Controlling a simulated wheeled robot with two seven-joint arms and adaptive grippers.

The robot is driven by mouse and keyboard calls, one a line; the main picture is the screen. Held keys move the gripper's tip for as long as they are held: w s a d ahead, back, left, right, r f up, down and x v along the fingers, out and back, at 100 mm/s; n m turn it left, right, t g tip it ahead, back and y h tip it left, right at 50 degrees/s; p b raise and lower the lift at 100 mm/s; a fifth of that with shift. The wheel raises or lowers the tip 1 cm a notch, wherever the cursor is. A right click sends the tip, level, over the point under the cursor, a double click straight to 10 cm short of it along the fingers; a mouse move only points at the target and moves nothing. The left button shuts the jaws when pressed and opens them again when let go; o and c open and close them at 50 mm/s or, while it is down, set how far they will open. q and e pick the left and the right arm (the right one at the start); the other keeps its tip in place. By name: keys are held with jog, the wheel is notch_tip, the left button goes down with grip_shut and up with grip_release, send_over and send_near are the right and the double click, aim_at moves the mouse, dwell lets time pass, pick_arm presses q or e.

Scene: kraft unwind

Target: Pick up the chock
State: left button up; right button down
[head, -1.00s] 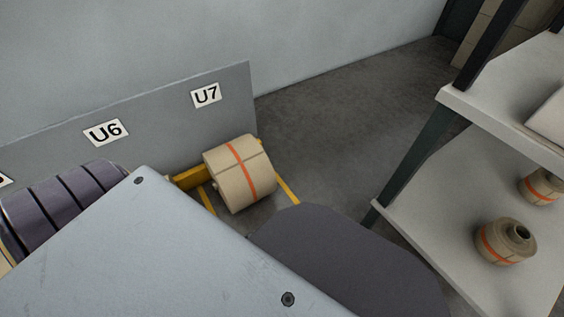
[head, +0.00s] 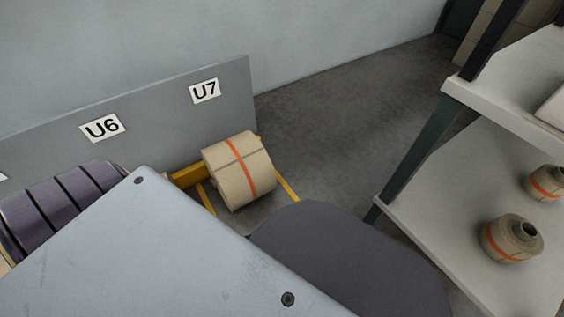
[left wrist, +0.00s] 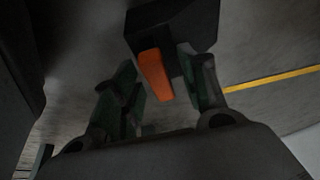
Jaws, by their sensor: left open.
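A dark block with an orange tab, which looks like the chock (left wrist: 178,22), shows at the top middle of the left wrist view. My left gripper (left wrist: 160,88) is open, with its dark green-lined fingers on either side of the orange tab (left wrist: 154,72). The tab reaches into the space between the fingers. Whether any finger touches it, I cannot tell. The chock cannot be made out in the head view. Neither gripper shows in the head view, and my right gripper is in no frame.
A kraft roll with an orange band (head: 238,172) lies by the U7 sign (head: 205,91) at a grey panel (head: 160,125). A shelf rack (head: 425,210) with small rolls (head: 512,238) stands right. Yellow line (left wrist: 275,79) marks the floor.

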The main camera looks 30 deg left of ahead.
pick_arm(q)
jog(key=shift+c, duration=0.3)
jog(key=c, duration=0.7)
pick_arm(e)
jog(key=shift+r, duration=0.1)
pick_arm(q)
jog(key=shift+c, duration=0.2)
